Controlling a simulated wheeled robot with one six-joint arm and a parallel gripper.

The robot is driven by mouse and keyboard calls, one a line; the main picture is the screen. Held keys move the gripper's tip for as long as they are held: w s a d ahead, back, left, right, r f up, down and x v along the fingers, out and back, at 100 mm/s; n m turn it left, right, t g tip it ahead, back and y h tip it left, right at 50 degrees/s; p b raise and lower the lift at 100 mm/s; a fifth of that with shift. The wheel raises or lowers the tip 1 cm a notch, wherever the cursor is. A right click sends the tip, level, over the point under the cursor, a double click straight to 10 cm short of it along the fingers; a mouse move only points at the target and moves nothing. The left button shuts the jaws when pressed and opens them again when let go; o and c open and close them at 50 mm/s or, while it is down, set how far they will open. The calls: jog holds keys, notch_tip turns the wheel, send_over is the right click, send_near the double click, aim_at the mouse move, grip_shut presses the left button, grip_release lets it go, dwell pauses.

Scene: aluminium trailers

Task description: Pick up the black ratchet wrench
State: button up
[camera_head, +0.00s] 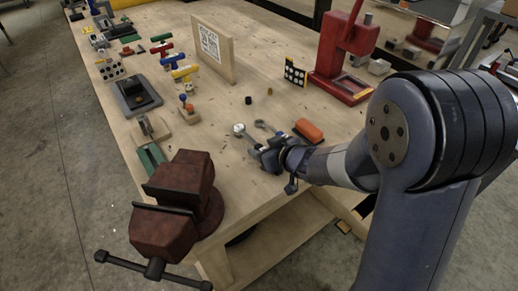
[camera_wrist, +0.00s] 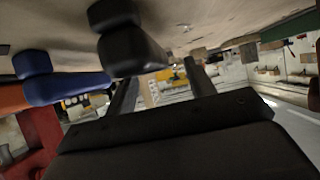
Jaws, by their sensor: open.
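My gripper (camera_head: 266,153) is low over the near right part of the wooden workbench in the head view. It is open, and its two dark fingers show in the wrist view (camera_wrist: 160,86). A tool with a round silver head (camera_head: 239,129) and a thin shaft lies just beyond my gripper; its lower end is hidden by the gripper. It may be the ratchet wrench, but I cannot tell for sure. A second ring-ended metal tool (camera_head: 260,124) lies beside it. In the wrist view a dark rounded handle-like object (camera_wrist: 132,50) is close by; I cannot tell which tool it is.
The workbench (camera_head: 225,160) holds a dark red vise (camera_head: 180,195) at the near left. An orange object (camera_head: 308,130) lies right of my gripper. A red press (camera_head: 345,55) and an upright coded board (camera_head: 212,50) stand farther back. Several small tools line the left side.

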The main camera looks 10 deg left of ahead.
aim_at(260, 146)
jog(key=shift+x, duration=1.55)
jog(key=shift+w+d, duration=0.1)
grip_shut()
